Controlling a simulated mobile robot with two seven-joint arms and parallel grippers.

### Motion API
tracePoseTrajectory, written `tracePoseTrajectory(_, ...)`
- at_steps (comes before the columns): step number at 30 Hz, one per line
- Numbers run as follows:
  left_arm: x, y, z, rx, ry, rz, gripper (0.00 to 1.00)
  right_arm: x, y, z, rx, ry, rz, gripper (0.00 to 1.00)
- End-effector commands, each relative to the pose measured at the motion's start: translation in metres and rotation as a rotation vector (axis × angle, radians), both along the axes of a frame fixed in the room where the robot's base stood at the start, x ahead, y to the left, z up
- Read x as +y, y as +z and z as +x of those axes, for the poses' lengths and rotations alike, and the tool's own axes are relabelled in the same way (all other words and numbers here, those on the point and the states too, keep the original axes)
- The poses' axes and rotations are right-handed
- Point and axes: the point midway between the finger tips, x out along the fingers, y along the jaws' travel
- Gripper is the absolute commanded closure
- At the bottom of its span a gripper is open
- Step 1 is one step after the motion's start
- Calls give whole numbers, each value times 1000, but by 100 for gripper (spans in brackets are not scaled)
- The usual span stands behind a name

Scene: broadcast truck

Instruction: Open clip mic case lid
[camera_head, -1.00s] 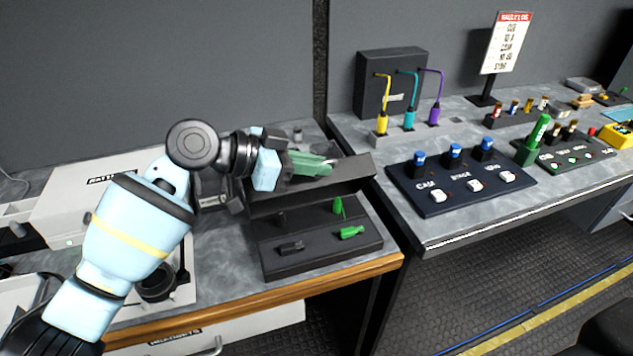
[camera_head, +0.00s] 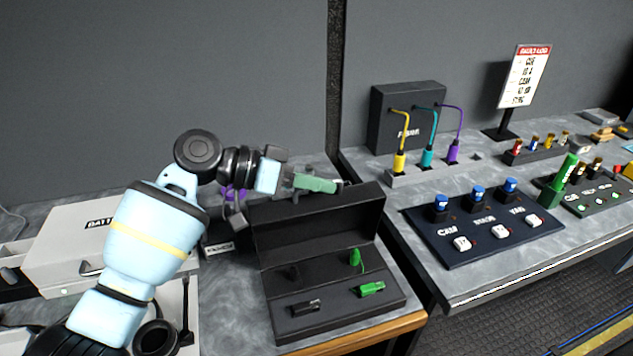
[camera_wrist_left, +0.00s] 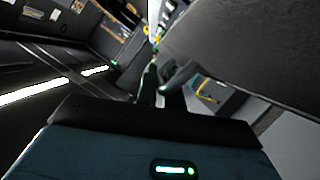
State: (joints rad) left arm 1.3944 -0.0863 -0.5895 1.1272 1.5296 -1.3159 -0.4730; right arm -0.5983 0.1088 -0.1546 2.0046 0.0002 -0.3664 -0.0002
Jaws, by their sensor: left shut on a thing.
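The clip mic case is a dark box with its base (camera_head: 345,318) flat on the grey desk. Its lid (camera_head: 315,232) stands raised at the back, so the inside shows. A green clip mic (camera_head: 372,289), a black one (camera_head: 305,307) and an upright green piece (camera_head: 355,257) are inside. My left gripper (camera_head: 318,185), with green fingers, is shut at the lid's top edge. The lid partly hides the contact. In the left wrist view the fingers (camera_wrist_left: 160,85) are dark and foreshortened. My right gripper is not in view.
A navy button panel (camera_head: 480,222) and a black box with yellow, teal and purple cables (camera_head: 408,115) are on the right desk. A white case (camera_head: 75,240) and a headset (camera_head: 155,338) lie to the left. A gap separates the desks.

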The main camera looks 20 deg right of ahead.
Motion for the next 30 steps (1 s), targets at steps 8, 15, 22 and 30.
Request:
tracePoseTrajectory(8,0,-2,0,3,-1,3,87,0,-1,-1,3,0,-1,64)
tracePoseTrajectory(15,0,-2,0,2,0,2,82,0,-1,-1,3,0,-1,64)
tracePoseTrajectory(22,17,4,3,1,2,1,82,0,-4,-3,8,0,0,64)
tracePoseTrajectory(30,56,17,9,2,1,3,82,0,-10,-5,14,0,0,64)
